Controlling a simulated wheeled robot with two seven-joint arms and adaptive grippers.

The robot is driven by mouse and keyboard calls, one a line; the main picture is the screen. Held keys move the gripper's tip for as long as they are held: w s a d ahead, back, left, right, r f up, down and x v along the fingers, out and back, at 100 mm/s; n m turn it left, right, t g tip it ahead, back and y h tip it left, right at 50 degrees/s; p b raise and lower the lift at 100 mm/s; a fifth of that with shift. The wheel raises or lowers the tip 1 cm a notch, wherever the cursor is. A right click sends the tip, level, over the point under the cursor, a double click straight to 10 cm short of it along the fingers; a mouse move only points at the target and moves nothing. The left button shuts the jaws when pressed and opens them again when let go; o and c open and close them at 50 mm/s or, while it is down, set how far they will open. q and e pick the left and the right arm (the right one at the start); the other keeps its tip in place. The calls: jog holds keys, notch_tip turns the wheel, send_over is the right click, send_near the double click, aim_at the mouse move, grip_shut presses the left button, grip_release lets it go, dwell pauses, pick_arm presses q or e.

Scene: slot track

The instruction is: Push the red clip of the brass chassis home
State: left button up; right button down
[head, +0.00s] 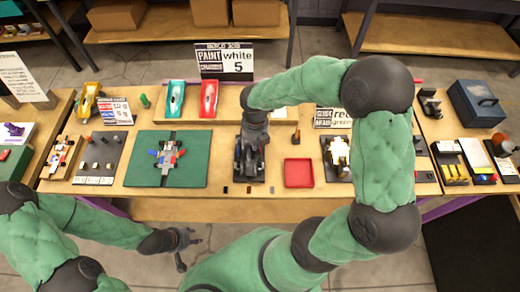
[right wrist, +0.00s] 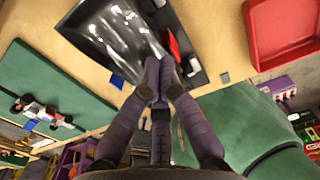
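My right gripper (right wrist: 160,72) has its fingertips drawn together over a dark fixture (right wrist: 112,80) near the table's middle; its hand hides much of that fixture in the head view. A glossy dark body (right wrist: 115,35) lies there, and a small red piece (right wrist: 174,46) with white beside it sits just past the fingertips. I cannot tell whether they touch. A chassis (head: 167,155) with red and blue parts lies on a green mat (head: 140,178), apart from both grippers. No brass colour is clear on either. My left gripper (head: 180,248) is open and empty, off the front edge.
A red tray (head: 299,184) stands right of the fixture, with a white-and-yellow chassis (head: 338,152) on another dark fixture beyond. Teal (head: 175,99) and red (head: 209,99) car bodies lie behind. A small blue piece (right wrist: 117,81) lies near the fixture's front edge.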

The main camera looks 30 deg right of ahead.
jog(key=shift+f, duration=0.2)
jog(key=shift+s+d+r+p, duration=0.1)
jog(key=shift+s+d+p, duration=0.3)
jog(key=shift+d, duration=0.3)
dwell(0.4)
jog(key=shift+s+d+f, duration=0.2)
jog(key=shift+s+d, duration=0.2)
jog(key=shift+d, duration=0.2)
jog(key=shift+s+d+f, duration=0.2)
jog(key=shift+s+d, duration=0.15)
jog(key=shift+d, duration=0.25)
dwell(0.6)
notch_tip(320, 180, up, 8)
jog(key=p, duration=0.9)
dwell(3.6)
